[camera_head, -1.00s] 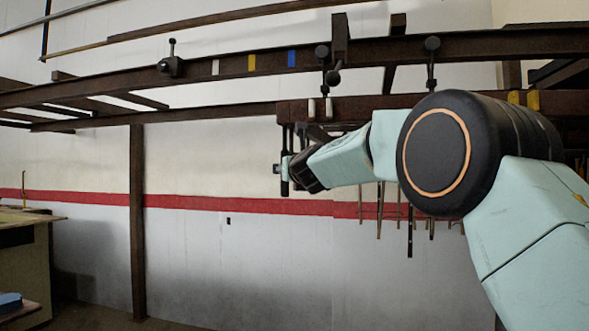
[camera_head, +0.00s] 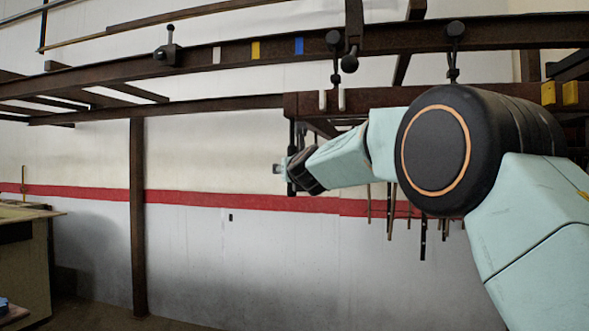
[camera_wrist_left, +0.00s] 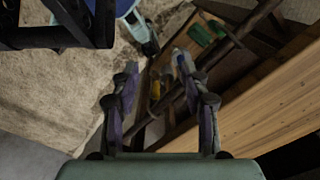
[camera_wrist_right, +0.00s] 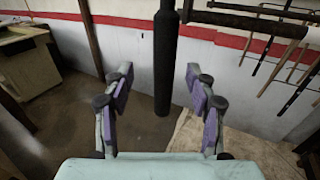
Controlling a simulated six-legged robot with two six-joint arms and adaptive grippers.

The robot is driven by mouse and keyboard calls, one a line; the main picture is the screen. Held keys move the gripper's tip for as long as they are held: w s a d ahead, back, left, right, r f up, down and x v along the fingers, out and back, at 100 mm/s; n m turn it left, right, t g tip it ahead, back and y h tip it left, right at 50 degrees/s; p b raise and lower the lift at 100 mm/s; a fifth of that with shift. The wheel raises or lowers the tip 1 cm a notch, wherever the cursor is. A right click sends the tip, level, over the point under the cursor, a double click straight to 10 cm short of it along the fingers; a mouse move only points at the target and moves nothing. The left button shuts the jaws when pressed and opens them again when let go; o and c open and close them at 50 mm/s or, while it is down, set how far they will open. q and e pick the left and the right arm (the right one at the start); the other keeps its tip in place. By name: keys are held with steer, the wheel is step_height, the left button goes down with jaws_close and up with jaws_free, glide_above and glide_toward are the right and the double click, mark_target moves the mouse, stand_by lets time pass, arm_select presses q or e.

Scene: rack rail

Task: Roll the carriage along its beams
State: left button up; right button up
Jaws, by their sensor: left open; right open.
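The carriage (camera_head: 415,98) is a dark brown frame hanging under the upper beam (camera_head: 220,55) from round black rollers (camera_head: 455,29). A dark upright bar (camera_wrist_right: 164,60) hangs at its left end. My right gripper (camera_wrist_right: 158,76) is open. In its wrist view the bar stands between the two fingers, apart from both; I cannot tell how deep it sits. In the head view my right arm (camera_head: 340,160) reaches left to this bar and hides part of the carriage. My left gripper (camera_wrist_left: 156,68) is open and empty; it shows only in its own wrist view.
White, yellow (camera_head: 255,50) and blue tape marks lie on the beam left of the rollers, and a black stop (camera_head: 168,54) sits farther left. A brown post (camera_head: 137,220) supports the beams. Thin tools (camera_head: 423,235) hang below. A wooden board (camera_wrist_left: 265,100) lies near my left gripper.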

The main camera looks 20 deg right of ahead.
steer(key=shift+w+d+r+p, duration=0.1)
steer(key=shift+w+d+p, duration=0.8)
steer(key=shift+w+p, duration=0.3)
steer(key=shift+s+a+r, duration=0.2)
steer(key=shift+a, duration=0.1)
steer(key=shift+w+d+f, duration=0.2)
steer(key=shift+d, duration=0.05)
steer(key=c, duration=0.5)
steer(key=shift+a+r, duration=0.1)
steer(key=shift+a, duration=0.2)
steer(key=c, duration=0.4)
steer(key=shift+d+r, duration=0.1)
steer(key=shift+d, duration=0.05)
jaws_close()
steer(key=shift+s, duration=0.1)
